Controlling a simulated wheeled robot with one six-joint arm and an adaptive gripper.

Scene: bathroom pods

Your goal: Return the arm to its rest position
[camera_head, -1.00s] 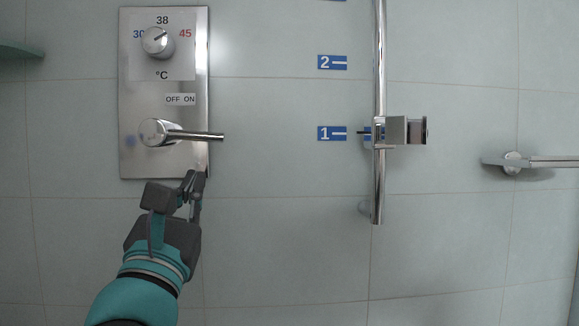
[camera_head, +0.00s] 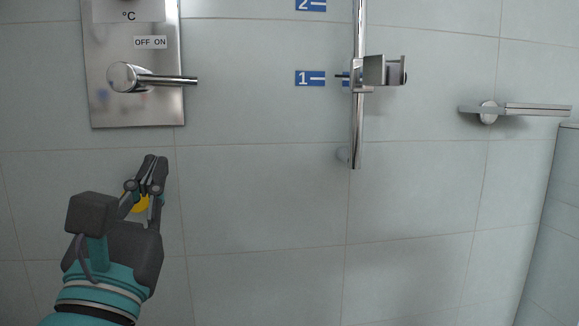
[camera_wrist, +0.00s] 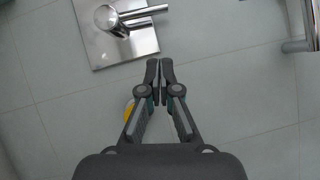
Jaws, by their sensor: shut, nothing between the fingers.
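My gripper (camera_head: 154,170) is in the lower left of the head view, below the steel shower panel and apart from it. Its fingers are shut with nothing between them.
The shower panel (camera_head: 160,105) carries a lever (camera_head: 165,80) pointing right. A vertical rail (camera_head: 357,130) with a holder (camera_head: 385,71) stands right of it. A grab bar (camera_head: 535,109) is at far right.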

